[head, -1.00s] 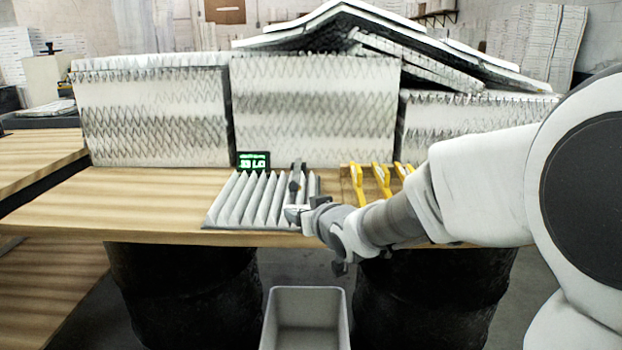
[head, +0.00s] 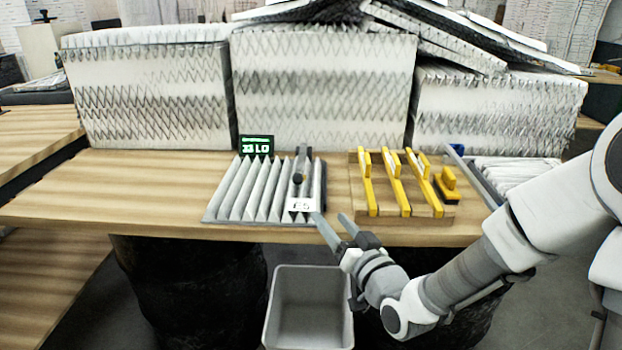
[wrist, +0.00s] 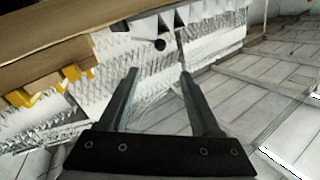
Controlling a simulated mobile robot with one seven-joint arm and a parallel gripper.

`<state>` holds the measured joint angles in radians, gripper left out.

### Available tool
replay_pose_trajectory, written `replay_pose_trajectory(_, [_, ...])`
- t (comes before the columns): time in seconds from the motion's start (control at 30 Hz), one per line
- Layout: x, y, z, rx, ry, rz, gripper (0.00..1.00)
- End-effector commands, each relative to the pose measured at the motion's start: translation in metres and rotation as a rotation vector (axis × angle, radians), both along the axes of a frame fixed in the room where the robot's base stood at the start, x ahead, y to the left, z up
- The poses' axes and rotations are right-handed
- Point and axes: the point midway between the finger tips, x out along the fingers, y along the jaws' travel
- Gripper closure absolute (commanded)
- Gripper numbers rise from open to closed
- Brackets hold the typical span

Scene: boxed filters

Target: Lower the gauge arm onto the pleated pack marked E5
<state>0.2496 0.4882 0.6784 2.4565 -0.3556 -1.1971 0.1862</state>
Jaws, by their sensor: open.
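The grey-white pleated pack (head: 235,192) lies at the front of the wooden bench, with a white E5 label (head: 301,205) at its front right. The dark gauge arm (head: 301,163) with a black knob (head: 298,178) extends over the pack's right part; I cannot tell whether it touches the pleats. A black knob (wrist: 160,44) also shows in the wrist view, beyond my fingers. My gripper (head: 332,217) is open, its fingertips just in front and to the right of the label, apart from the gauge arm. Nothing shows between the fingers (wrist: 160,76).
A wooden tray (head: 353,200) with several yellow-handled tools (head: 394,185) sits to the right. Large filter blocks (head: 325,95) line the back. A grey bin (head: 312,272) stands below the bench edge. Bare bench lies left.

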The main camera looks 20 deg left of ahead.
Motion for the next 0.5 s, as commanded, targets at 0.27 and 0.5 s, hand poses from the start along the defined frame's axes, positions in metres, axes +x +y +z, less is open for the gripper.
replay_pose_trajectory(0.27, [0.036, 0.032, -0.001, 0.001, 0.0, 0.002, 0.35])
replay_pose_trajectory(0.5, [0.071, 0.062, -0.001, 0.0, 0.001, 0.001, 0.35])
